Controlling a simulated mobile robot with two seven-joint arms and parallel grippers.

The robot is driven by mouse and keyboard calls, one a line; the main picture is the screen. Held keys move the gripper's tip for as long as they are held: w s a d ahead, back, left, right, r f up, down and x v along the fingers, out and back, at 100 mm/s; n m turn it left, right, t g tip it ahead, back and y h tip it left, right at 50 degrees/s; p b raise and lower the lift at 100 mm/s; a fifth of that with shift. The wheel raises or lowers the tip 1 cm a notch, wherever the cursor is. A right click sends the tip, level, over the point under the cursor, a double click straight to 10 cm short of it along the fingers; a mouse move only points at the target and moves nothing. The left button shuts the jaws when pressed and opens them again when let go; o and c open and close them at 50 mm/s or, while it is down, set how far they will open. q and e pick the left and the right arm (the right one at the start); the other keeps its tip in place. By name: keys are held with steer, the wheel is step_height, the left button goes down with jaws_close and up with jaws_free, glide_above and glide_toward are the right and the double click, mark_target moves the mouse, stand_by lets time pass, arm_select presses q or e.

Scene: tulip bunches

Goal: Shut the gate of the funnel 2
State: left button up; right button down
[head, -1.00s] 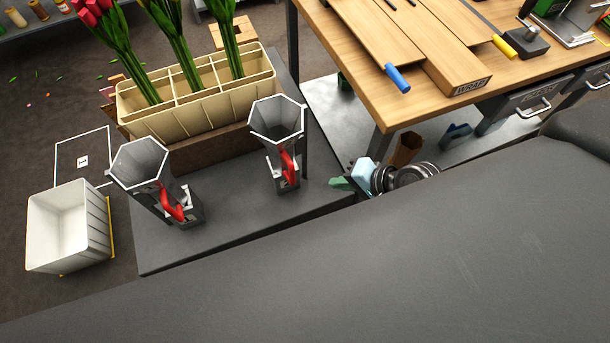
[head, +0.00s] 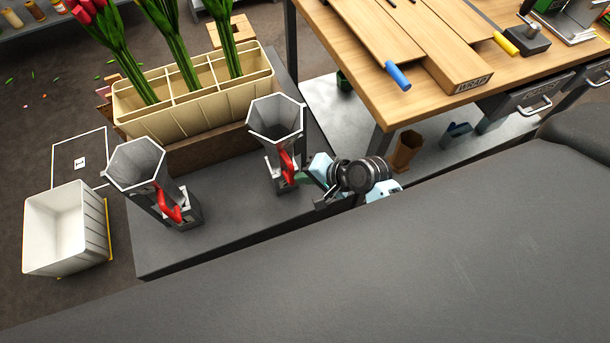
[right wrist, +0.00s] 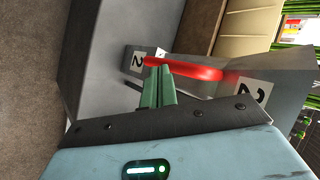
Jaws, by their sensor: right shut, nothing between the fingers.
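Funnel 2 (head: 275,118) is the right one of two grey hexagonal funnels on the dark table. Its red gate lever (head: 286,165) slants down its front. In the right wrist view the red lever (right wrist: 190,69) lies across, between two white "2" labels (right wrist: 252,92). My right gripper (head: 303,177) is just right of this lever, shut and empty. Its green fingertips (right wrist: 157,72) overlap the lever's left part in the wrist view; I cannot tell whether they touch. My left gripper is not in view.
The other funnel (head: 137,165), with its own red lever (head: 168,206), stands to the left. A cream divided bin (head: 190,118) with tulip bunches is behind. A white crate (head: 98,232) is at far left. A wooden bench (head: 400,108) is at right.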

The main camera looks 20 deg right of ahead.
steer(key=p, duration=0.1)
steer(key=a+m+p, duration=0.1)
steer(key=shift+w+a+r+t+h+p, duration=0.15)
steer(key=shift+w+r+t+h+p, duration=0.15)
steer(key=shift+w+r+h, duration=0.1)
steer(key=shift+w+a+f+m+p, duration=0.1)
steer(key=shift+a+m+p, duration=0.1)
steer(key=shift+m+p, duration=0.1)
steer(key=shift+f+h, duration=0.1)
steer(key=shift+h, duration=0.2)
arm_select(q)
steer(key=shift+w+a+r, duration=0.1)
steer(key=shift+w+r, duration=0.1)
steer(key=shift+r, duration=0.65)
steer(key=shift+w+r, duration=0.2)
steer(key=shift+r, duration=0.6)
arm_select(e)
steer(key=shift+a+f, duration=0.1)
steer(key=shift+f, duration=0.1)
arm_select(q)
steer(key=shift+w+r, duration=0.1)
